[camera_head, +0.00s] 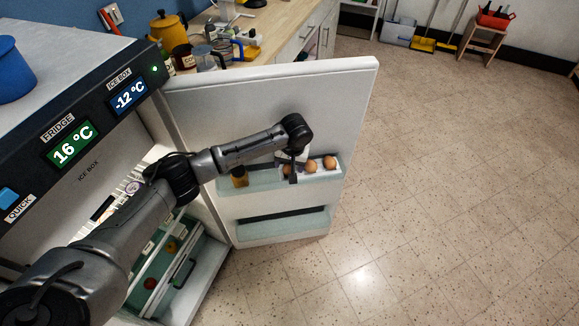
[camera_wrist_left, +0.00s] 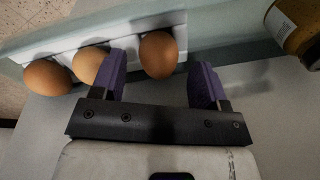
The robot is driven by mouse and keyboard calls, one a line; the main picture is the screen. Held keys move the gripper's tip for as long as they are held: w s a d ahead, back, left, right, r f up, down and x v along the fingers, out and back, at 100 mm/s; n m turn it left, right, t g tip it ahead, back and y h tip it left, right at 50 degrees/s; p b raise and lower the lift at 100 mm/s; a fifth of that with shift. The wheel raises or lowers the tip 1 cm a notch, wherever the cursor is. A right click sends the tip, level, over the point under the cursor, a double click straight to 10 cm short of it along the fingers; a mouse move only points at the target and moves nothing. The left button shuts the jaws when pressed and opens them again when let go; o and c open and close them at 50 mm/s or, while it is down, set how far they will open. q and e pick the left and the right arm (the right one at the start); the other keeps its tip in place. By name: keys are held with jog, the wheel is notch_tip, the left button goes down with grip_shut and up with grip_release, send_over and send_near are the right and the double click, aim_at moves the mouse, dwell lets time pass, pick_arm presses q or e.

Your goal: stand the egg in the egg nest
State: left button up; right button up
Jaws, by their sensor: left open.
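Several brown eggs line a pale egg nest (camera_head: 320,169) on the upper shelf of the open fridge door. The nest's white edge also shows in the left wrist view (camera_wrist_left: 110,32). One egg (camera_wrist_left: 157,55) stands at the nest's end, between my left gripper's purple fingertips, with a visible gap at each side. Two other eggs, a middle one (camera_wrist_left: 88,66) and an outer one (camera_wrist_left: 47,77), sit to its left, the middle one partly behind a finger. My left gripper (camera_wrist_left: 161,66) is open at the nest; it also shows in the head view (camera_head: 292,170). My right gripper is out of view.
A brown jar (camera_wrist_left: 292,28) stands on the same door shelf, right of the gripper in the wrist view. The open door (camera_head: 345,110) stands beyond my arm, with a lower shelf (camera_head: 285,226) below. The fridge interior is at left. The floor (camera_head: 460,200) is clear at right.

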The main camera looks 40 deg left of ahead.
pick_arm(q)
notch_tip(320, 180, up, 11)
jog(key=d+p, duration=0.2)
jog(key=s+d+f+m+t+h, duration=0.25)
jog(key=s+d+f+m, duration=0.45)
jog(key=s+d+f, duration=0.9)
jog(key=s+a+r, duration=0.1)
jog(key=s, duration=0.9)
jog(key=s+a+r, duration=0.1)
jog(key=s+a, duration=0.1)
jog(key=s, duration=0.9)
jog(key=shift+s+a+r+m+t+y, duration=0.15)
jog(key=shift+s+r+m+t+y, duration=0.05)
jog(key=shift+r+m+t+y, duration=0.2)
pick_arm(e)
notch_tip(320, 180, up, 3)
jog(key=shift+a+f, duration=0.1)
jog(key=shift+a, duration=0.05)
pick_arm(q)
notch_tip(320, 180, up, 36)
jog(key=p, duration=3.5)
jog(key=shift+f+p, duration=0.2)
jog(key=shift+p, duration=0.2)
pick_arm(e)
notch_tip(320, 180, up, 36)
pick_arm(q)
jog(key=shift+f, duration=0.1)
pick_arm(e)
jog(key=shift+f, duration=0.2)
